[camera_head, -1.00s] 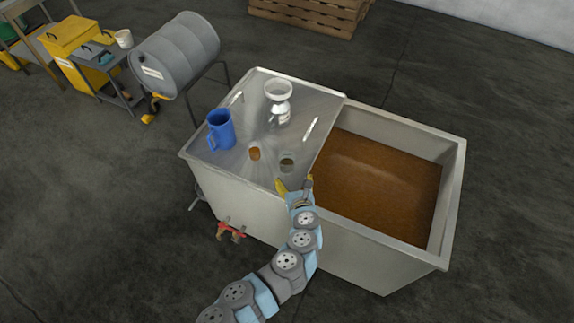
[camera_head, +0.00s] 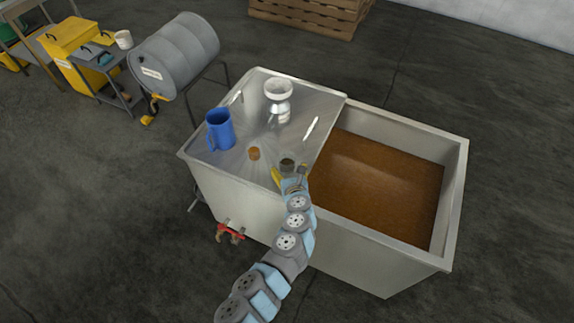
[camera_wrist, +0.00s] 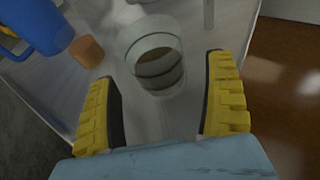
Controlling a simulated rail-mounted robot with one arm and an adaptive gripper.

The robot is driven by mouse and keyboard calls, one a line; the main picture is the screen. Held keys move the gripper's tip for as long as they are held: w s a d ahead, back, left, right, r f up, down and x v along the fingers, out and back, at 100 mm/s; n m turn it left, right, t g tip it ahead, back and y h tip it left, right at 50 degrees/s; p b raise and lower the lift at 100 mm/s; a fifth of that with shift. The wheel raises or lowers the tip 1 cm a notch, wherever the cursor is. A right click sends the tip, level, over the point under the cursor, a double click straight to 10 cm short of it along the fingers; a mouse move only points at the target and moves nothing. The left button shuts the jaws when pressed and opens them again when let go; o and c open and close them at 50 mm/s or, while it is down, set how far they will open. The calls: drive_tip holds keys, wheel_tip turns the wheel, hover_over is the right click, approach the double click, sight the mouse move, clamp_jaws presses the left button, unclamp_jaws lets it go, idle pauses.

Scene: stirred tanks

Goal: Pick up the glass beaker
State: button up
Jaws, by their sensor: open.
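The glass beaker (camera_head: 287,165) stands upright on the metal lid of the tank, near the lid's front edge. In the wrist view the clear beaker (camera_wrist: 158,62) shows dark bands through its wall and stands just beyond and between the finger pads. My gripper (camera_head: 290,178) is open, close in front of the beaker. In the wrist view its two yellow fingers (camera_wrist: 163,105) are spread wide, with nothing held between them.
A brown cork-like stopper (camera_head: 254,153) stands left of the beaker. A blue jug (camera_head: 220,130) is farther left. A white-topped bottle or funnel (camera_head: 279,100) stands behind. To the right, the open tank (camera_head: 375,190) holds brown contents. The lid (camera_head: 240,172) is bare at front left.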

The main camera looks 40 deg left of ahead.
sight(288, 169)
drive_tip(key=shift+b+x, duration=0.5)
drive_tip(key=shift+x, duration=1.05)
drive_tip(key=shift+w+a, duration=0.1)
drive_tip(key=shift+a, duration=0.15)
drive_tip(key=c, duration=1.3)
